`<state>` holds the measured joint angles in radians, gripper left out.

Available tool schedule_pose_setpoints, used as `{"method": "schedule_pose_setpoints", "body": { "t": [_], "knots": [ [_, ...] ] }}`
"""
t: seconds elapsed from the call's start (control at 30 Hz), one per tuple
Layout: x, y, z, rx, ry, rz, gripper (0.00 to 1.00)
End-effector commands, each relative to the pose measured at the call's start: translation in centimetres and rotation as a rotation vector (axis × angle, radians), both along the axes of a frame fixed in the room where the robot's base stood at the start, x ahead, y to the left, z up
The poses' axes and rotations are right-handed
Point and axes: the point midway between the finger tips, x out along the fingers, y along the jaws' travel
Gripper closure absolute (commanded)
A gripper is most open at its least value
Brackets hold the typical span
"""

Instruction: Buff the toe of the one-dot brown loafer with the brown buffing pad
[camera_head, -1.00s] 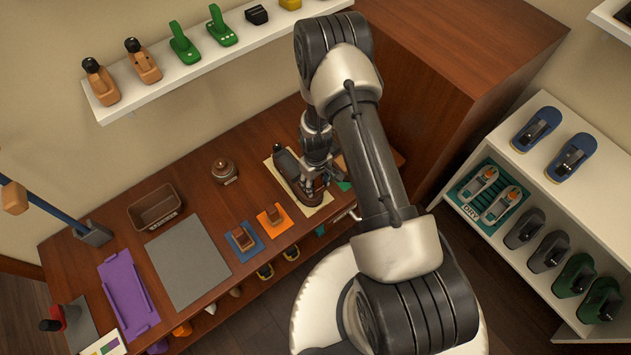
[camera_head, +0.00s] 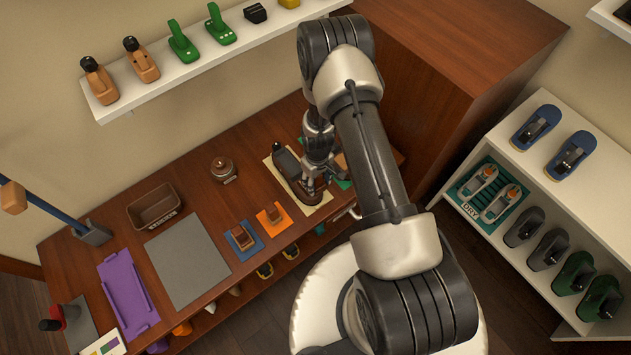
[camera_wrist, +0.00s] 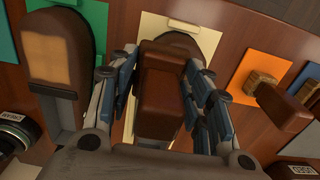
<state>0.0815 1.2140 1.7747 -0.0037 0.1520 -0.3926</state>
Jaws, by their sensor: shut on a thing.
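The brown loafer (camera_head: 291,177) lies on a cream mat (camera_head: 321,204) toward the right of the bench, its dark opening toward the back. In the wrist view, part of a rounded brown surface, likely the loafer (camera_wrist: 184,40), shows just beyond the held block. My gripper (camera_head: 314,183) is at the front end of the loafer and also shows in the wrist view (camera_wrist: 162,72). It is shut on a brown block, the buffing pad (camera_wrist: 158,103). The pad's underside is hidden, so contact with the toe cannot be told. No dot mark is readable.
A dark brown piece with a tan patch (camera_wrist: 62,55) is close left in the wrist view. A brown jar (camera_head: 223,171) and bin (camera_head: 153,213) stand farther left.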

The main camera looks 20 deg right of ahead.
Motion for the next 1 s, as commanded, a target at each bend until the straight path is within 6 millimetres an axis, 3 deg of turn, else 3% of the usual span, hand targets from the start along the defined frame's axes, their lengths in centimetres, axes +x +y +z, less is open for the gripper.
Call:
{"method": "schedule_pose_setpoints", "body": {
  "t": [1.0],
  "knots": [
    [-0.6,1.7,-0.3,0.000,0.002,0.000,0.74]
  ]
}}
